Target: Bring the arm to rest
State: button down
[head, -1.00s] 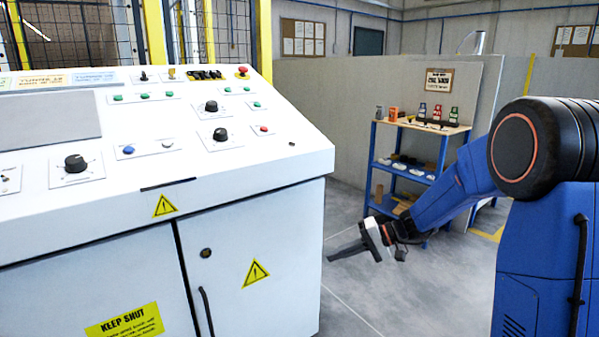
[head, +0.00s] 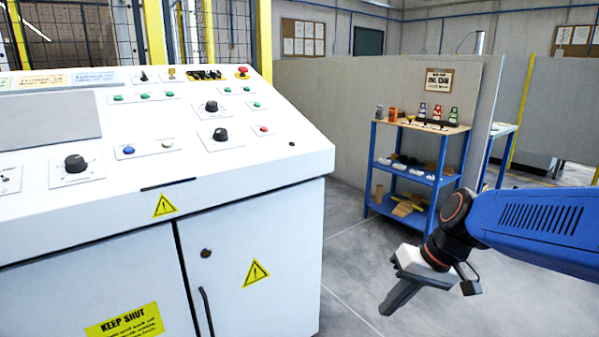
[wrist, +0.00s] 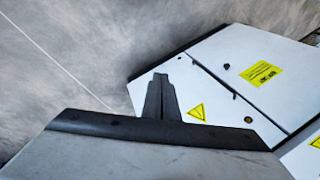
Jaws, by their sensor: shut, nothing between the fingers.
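My gripper (head: 388,308) is at the lower right of the head view, in free air above the grey floor and to the right of the white control cabinet (head: 262,245). Its dark fingers point down and left, are closed together and hold nothing. In the wrist view the fingers (wrist: 160,82) also show together, with the cabinet (wrist: 205,75) beyond them. My blue arm reaches in from the right edge of the head view.
The sloped control panel (head: 190,130) with knobs and buttons fills the left. A blue shelf rack (head: 412,175) with bottles and small parts stands behind my gripper against a grey partition (head: 330,120). Open floor (head: 345,265) lies between cabinet and rack.

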jog(key=s+d+t+h, duration=0.3)
jog(key=s+d+h, duration=0.1)
jog(key=s+d, duration=0.5)
jog(key=shift+s+d+r+m+h, duration=0.2)
jog(key=shift+s+m+h, duration=0.2)
jog(key=shift+s, duration=0.75)
jog(key=shift+a, duration=0.15)
